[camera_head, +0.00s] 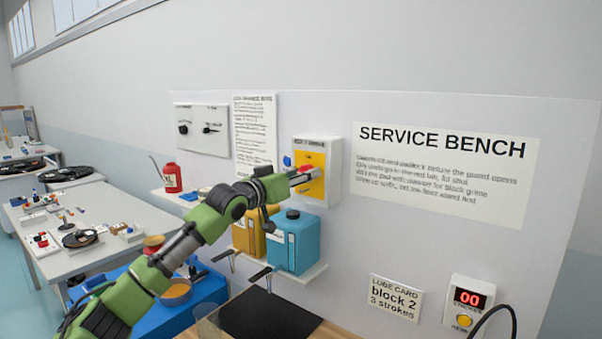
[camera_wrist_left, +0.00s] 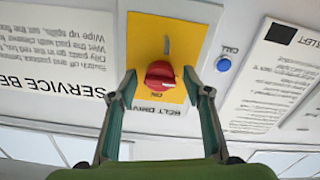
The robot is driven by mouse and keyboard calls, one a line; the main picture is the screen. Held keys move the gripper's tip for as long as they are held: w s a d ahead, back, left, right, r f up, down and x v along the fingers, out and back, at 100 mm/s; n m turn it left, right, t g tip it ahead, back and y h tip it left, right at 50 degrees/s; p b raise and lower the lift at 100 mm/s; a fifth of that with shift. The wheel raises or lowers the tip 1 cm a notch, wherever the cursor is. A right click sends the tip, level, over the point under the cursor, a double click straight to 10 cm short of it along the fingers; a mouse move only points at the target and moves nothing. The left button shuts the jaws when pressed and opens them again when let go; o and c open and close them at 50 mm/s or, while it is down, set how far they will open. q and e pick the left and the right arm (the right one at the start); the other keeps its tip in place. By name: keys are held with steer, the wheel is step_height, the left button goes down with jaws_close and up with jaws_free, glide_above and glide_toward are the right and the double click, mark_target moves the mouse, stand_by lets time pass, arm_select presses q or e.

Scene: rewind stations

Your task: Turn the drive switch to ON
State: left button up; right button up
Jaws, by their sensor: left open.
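The drive switch is a red knob (camera_wrist_left: 160,74) on a yellow plate (camera_wrist_left: 185,30) labelled BELT DRIVE, in a white wall box. The left wrist view shows it upside down, with the word ON beside the knob on its label side. I cannot tell clearly where the knob points. My left gripper (camera_wrist_left: 160,82) is open, one finger on each side of the knob; contact is not clear. In the head view the gripper (camera_head: 297,178) is in front of the yellow plate (camera_head: 316,188) and partly covers the knob (camera_head: 306,169). My right gripper is out of view.
A blue CALL button (camera_wrist_left: 223,64) is beside the plate. Below the box, a blue canister (camera_head: 294,243) and a yellow canister (camera_head: 243,238) stand on a shelf. A red can (camera_head: 172,178) stands to the left. A counter box (camera_head: 468,305) reads 00.

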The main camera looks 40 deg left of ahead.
arm_select(q)
steer(key=c, duration=1.1)
steer(key=shift+o, duration=0.2)
steer(key=m+p, duration=0.1)
steer(key=m, duration=0.3)
steer(key=shift+r+m+p, duration=0.15)
steer(key=shift+m+p, duration=0.15)
steer(key=shift+p, duration=0.1)
steer(key=m+p, duration=0.2)
steer(key=m, duration=0.2)
steer(key=shift+a+m, duration=0.1)
steer(key=shift+m, duration=0.2)
steer(key=m+p, duration=0.2)
steer(key=m, duration=0.2)
steer(key=shift+m, duration=0.3)
steer(key=shift+m+p, duration=0.6)
steer(key=shift+m, duration=1.5)
